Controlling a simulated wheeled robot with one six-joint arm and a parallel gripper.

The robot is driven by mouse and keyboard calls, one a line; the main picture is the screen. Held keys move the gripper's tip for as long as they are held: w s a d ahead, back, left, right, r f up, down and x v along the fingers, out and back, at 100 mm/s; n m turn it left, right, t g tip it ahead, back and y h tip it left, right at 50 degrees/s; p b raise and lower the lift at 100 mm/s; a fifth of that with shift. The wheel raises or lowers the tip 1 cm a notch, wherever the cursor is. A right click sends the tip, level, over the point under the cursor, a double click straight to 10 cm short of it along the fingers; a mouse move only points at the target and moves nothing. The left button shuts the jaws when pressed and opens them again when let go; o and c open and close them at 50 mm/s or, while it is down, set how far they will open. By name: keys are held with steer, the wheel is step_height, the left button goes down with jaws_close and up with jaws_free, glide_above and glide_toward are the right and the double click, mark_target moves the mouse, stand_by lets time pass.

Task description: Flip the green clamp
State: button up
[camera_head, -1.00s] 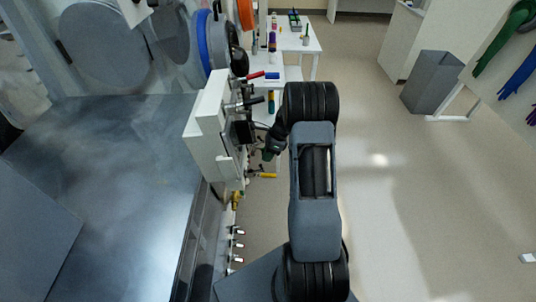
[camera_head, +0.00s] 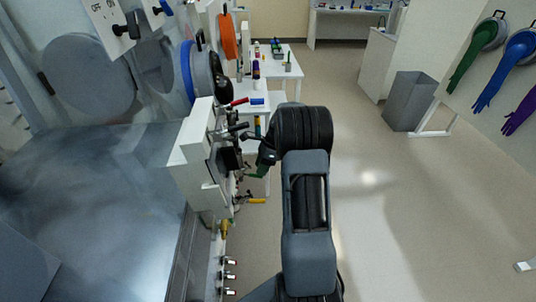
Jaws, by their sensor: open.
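The green clamp (camera_head: 257,173) shows as a small dark green handle on the right side of the white box-like fixture (camera_head: 193,160). It sits between a black-handled clamp above and a yellow-handled one below. My gripper (camera_head: 262,159) is open at the end of my arm, close to the green handle. The wrist hides part of the clamp, and I cannot tell whether the fingers touch it.
Nearby stand a red-handled clamp (camera_head: 238,101), a black-handled clamp (camera_head: 237,127) and a yellow-handled clamp (camera_head: 257,201). Several small valves (camera_head: 229,261) line the lower edge. White tables (camera_head: 281,66) stand beyond. The floor on the right is open up to a grey bin (camera_head: 409,100).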

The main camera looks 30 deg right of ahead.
steer(key=v, duration=0.7)
steer(key=shift+b, duration=0.35)
steer(key=shift+r, duration=0.1)
steer(key=shift+c, duration=0.5)
